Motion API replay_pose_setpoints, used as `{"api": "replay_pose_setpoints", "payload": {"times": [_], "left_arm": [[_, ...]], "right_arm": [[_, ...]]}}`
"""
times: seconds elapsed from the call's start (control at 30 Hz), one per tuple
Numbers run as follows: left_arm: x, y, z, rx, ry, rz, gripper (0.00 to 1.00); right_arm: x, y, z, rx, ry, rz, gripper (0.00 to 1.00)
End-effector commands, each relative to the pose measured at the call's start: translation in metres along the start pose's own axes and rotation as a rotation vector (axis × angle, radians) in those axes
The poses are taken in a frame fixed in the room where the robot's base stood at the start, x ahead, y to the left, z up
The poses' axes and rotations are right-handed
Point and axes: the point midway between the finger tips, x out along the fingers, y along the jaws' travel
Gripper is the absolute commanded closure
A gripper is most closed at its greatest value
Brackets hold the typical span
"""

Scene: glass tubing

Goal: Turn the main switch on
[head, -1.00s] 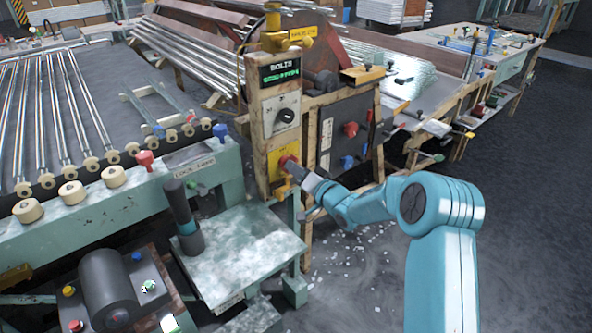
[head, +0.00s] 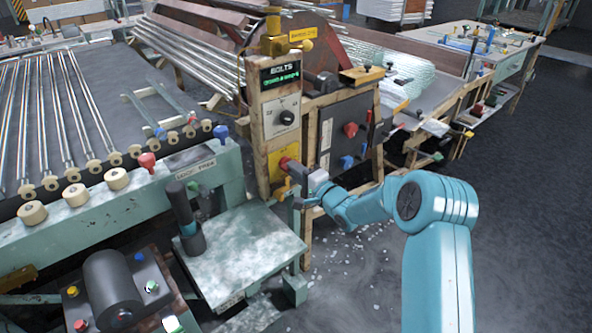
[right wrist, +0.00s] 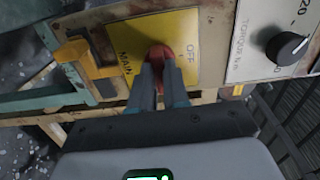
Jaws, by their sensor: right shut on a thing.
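The main switch (right wrist: 159,53) is a red knob on a yellow plate (right wrist: 120,40) marked MAIN and OFF in the right wrist view. In the head view the red knob (head: 284,162) sits low on the upright post's yellow plate. My right gripper (right wrist: 160,68) is shut on the red knob, with its two grey fingers on either side of it. In the head view my right gripper (head: 299,170) reaches the knob from the right. The fingers hide part of the knob, and I cannot tell its exact angle. My left gripper does not show.
A black torque dial (head: 287,117) and a green-lettered display (head: 281,73) are above the switch. A yellow-orange handle (right wrist: 78,52) juts out beside the plate. A panel with red and blue knobs (head: 350,130) stands right of the post. The floor (head: 420,270) at right is open.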

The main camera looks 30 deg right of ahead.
Motion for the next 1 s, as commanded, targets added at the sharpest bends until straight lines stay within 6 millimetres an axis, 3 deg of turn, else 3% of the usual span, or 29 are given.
{"api": "replay_pose_setpoints", "payload": {"times": [0.6,0.63,0.7,1.0], "left_arm": [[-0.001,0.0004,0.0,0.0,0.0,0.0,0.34],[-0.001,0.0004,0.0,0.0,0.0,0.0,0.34],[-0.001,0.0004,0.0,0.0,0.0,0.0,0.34],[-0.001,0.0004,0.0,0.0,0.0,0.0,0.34]], "right_arm": [[0.0003,-0.0005,0.0001,0.04,0.0,-0.002,1.0],[0.0003,-0.0006,0.0001,0.04,0.0,-0.002,0.79],[0.0003,-0.0005,0.0001,0.039,0.0,-0.001,0.6],[-0.0012,-0.0002,-0.0002,0.038,0.0,0.0,0.6]]}}
